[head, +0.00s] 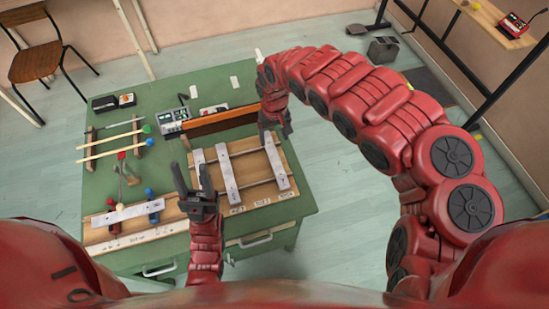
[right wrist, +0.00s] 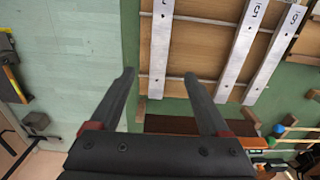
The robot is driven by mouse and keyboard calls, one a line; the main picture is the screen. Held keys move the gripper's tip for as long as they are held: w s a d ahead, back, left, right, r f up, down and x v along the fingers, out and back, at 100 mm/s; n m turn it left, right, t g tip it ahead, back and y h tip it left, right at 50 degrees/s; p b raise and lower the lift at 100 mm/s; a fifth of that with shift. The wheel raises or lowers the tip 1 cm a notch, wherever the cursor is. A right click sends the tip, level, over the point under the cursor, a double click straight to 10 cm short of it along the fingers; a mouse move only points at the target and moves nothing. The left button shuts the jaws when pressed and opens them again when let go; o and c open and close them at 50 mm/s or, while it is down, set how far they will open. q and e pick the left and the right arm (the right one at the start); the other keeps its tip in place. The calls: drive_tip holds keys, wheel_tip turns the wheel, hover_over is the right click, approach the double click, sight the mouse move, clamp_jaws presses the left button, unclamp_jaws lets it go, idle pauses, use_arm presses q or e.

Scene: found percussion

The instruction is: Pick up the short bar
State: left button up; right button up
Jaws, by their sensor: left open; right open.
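Three pale metal bars lie across the rails of a wooden frame (head: 252,188) on the green table. The rightmost bar (head: 276,166), which looks like the short bar, also shows in the right wrist view (right wrist: 161,45). My right gripper (head: 275,132) is open and empty at this bar's far end. In the right wrist view its fingertips (right wrist: 160,76) appear on either side of that end; the height gap is unclear. The middle bar (head: 228,174) and left bar (head: 201,172) lie farther left. My left gripper (head: 193,174) is open and empty, partly covering the frame's left side.
Another metal bar (head: 121,214) lies on a wooden stand at the front left. Mallets with green and blue heads (head: 146,129) rest at the left. A brown wooden piece (head: 220,122) and a small device (head: 172,122) lie behind the frame.

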drive_tip(key=p, duration=0.1)
hover_over(275, 158)
wheel_tip(275, 158, down, 7)
drive_tip(key=shift+a+r, duration=0.15)
drive_tip(key=shift+s+f+p, duration=0.1)
drive_tip(key=shift+f+p, duration=0.2)
drive_tip(key=shift+f, duration=0.1)
wheel_tip(275, 158, down, 4)
drive_tip(key=shift+r, duration=0.25)
drive_tip(key=shift+f, duration=0.45)
clamp_jaws()
